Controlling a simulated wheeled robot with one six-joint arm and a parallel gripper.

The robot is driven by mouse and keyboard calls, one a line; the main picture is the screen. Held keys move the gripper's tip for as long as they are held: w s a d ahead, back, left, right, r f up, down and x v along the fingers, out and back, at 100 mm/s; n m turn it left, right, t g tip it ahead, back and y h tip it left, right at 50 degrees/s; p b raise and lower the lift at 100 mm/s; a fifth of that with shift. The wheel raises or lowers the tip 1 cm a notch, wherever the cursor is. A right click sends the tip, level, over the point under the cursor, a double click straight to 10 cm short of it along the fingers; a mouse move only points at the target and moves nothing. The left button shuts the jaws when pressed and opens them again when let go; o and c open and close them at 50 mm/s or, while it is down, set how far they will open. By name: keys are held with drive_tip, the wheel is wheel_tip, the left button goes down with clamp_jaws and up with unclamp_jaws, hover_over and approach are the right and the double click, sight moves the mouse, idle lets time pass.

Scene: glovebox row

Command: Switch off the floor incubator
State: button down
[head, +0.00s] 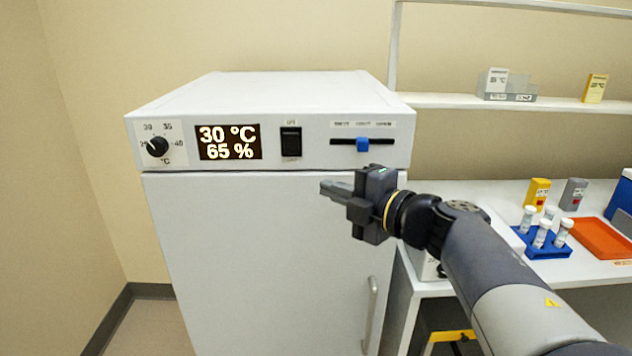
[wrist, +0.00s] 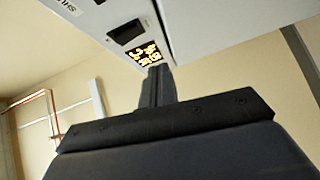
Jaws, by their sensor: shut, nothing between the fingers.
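The floor incubator (head: 262,265) is a white cabinet with a control strip along its top front. Its black rocker switch (head: 291,142) sits between the display and the slider, with small labels above and below it. The display (head: 229,142) is lit and reads 30 °C and 65 %. In the wrist view the switch (wrist: 126,32) and the lit display (wrist: 143,54) show tilted, beyond the fingers. My gripper (head: 326,188) is shut and empty, in front of the door, below and right of the switch. It also shows in the wrist view (wrist: 157,70). I see no contact with the switch.
A dial (head: 157,146) is at the strip's left and a blue slider knob (head: 362,145) at its right. A door handle (head: 370,315) is below. To the right, a bench holds a blue tube rack (head: 541,246) and an orange tray (head: 600,238). Floor at left is clear.

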drive_tip(key=shift+s+d+f, duration=0.2)
drive_tip(key=shift+s+d, duration=0.6)
drive_tip(key=shift+s, duration=0.05)
